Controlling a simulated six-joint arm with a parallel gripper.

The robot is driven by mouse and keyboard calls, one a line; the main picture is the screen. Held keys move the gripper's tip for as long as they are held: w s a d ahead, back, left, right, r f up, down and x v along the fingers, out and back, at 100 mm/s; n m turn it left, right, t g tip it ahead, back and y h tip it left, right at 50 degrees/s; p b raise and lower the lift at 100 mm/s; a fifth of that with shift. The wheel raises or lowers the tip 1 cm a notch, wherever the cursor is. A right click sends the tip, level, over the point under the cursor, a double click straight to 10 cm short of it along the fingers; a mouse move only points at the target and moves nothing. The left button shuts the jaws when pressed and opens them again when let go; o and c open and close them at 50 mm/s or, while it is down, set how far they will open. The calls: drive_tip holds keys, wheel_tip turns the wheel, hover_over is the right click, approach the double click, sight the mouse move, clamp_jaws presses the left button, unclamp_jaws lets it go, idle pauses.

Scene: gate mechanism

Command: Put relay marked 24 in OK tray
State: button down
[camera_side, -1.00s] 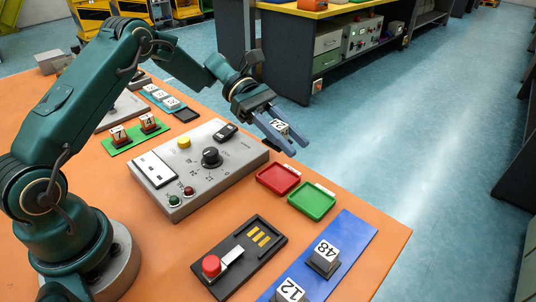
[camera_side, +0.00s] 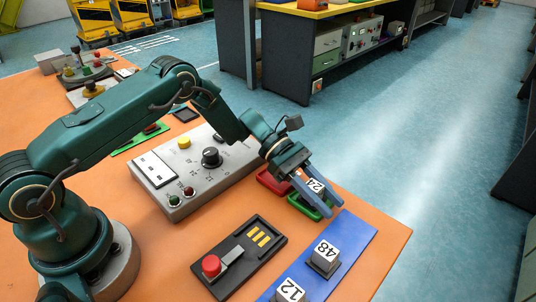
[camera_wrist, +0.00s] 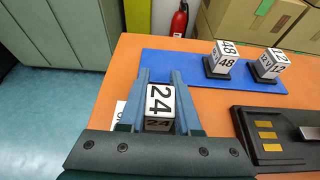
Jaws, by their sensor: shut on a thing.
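My gripper (camera_side: 333,208) is shut on the relay marked 24 (camera_side: 315,186), a white cube with black digits. It also shows between the two blue fingers in the wrist view (camera_wrist: 159,100). The gripper and relay appear over the green tray (camera_side: 300,206) in the side view, and their height above it is hard to judge. The fingers hide much of that tray. A red tray (camera_side: 268,183) lies just left of it, partly behind my gripper. I cannot read an OK mark; a white label (camera_wrist: 119,112) shows left of the fingers in the wrist view, mostly cut off.
A blue mat (camera_side: 345,240) holds relays marked 48 (camera_side: 326,256) and 12 (camera_side: 290,291) on dark bases. A black lever panel (camera_side: 238,256) with a red knob lies in front. A grey control box (camera_side: 200,170) stands left of the trays. The table edge is close on the right.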

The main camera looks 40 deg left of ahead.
drive_tip(key=c, duration=0.6)
unclamp_jaws()
drive_tip(key=shift+f, duration=0.1)
